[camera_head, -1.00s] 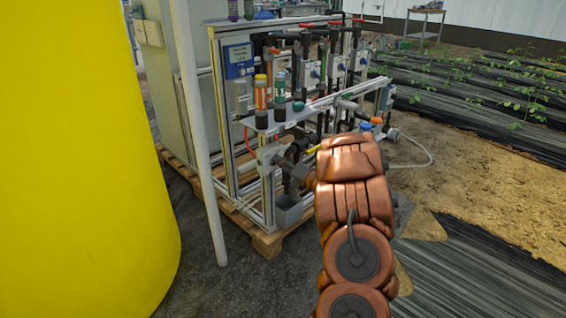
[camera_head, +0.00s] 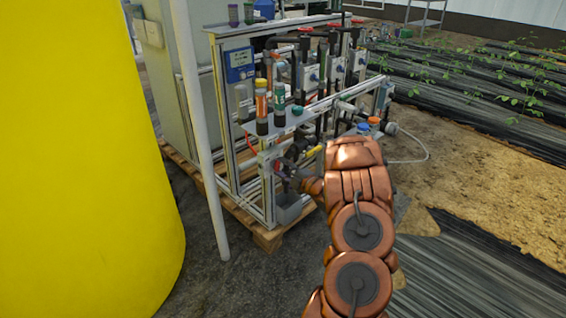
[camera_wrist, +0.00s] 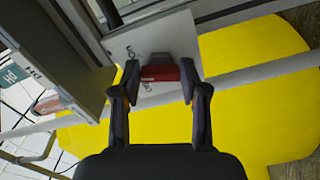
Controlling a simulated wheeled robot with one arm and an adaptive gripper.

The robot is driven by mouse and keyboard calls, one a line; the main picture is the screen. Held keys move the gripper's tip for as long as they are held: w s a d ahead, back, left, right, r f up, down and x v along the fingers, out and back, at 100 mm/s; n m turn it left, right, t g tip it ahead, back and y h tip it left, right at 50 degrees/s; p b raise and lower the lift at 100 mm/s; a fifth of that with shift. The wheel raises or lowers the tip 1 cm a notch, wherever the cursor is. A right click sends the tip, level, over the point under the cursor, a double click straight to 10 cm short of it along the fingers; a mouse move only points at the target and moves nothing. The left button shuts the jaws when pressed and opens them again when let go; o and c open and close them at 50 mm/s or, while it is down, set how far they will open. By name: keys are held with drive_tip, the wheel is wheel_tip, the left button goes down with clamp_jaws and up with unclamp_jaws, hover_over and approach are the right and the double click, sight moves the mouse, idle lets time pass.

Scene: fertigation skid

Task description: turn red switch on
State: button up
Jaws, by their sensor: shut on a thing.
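The red switch (camera_wrist: 160,73) is a red handle on a light grey plate (camera_wrist: 122,47) with dark markings, seen in the wrist view. My gripper (camera_wrist: 158,69) has one dark fingertip on each side of the handle and is shut on it. The fingers partly cover the handle's ends. In the head view my gripper (camera_head: 287,174) is at the lower front of the skid (camera_head: 268,195), partly hidden by pipes and my wrist.
A yellow tank (camera_head: 85,160) fills the left of the head view. A white post (camera_head: 200,130) stands between it and the skid. Bottles (camera_head: 262,105) stand on the skid's shelf, above my gripper. Sandy ground (camera_head: 480,185) is open at right.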

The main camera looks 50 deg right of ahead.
drive_tip(key=m+p, duration=0.4)
drive_tip(key=m, duration=0.1)
drive_tip(key=shift+f, duration=0.1)
drive_tip(key=shift+m, duration=0.3)
idle(0.4)
drive_tip(key=o, duration=1.1)
drive_tip(key=shift+o, duration=0.2)
drive_tip(key=s, duration=1.2)
drive_tip(key=shift+a, duration=0.2)
